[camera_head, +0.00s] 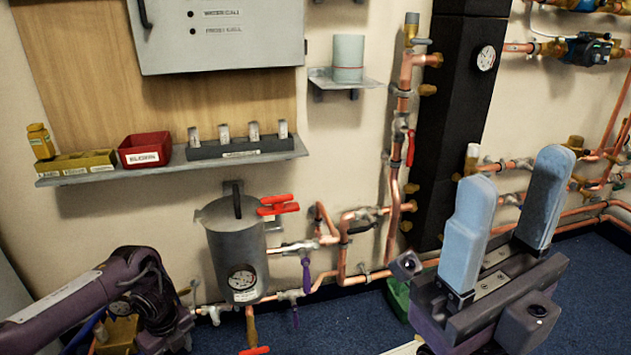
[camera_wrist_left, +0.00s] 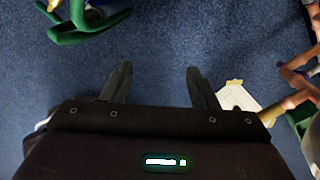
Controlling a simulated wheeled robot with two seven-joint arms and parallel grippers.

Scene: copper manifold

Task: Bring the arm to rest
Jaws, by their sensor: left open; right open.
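My right gripper (camera_head: 514,178) is at the right of the head view, its two blue fingers pointing up and standing well apart. It is open, with nothing between the fingers. My left arm (camera_head: 120,290) comes in at the lower left, and its gripper cannot be made out in the head view. In the left wrist view my left gripper (camera_wrist_left: 158,78) is open, its two dark fingers apart over bare blue carpet, holding nothing.
A grey pot (camera_head: 234,240) with a gauge and red-handled valve stands near my left arm. Copper pipes (camera_head: 345,250) run along the wall. A shelf (camera_head: 120,172) carries a red bin (camera_head: 145,150). A green object (camera_wrist_left: 95,25) lies on the carpet (camera_wrist_left: 190,35).

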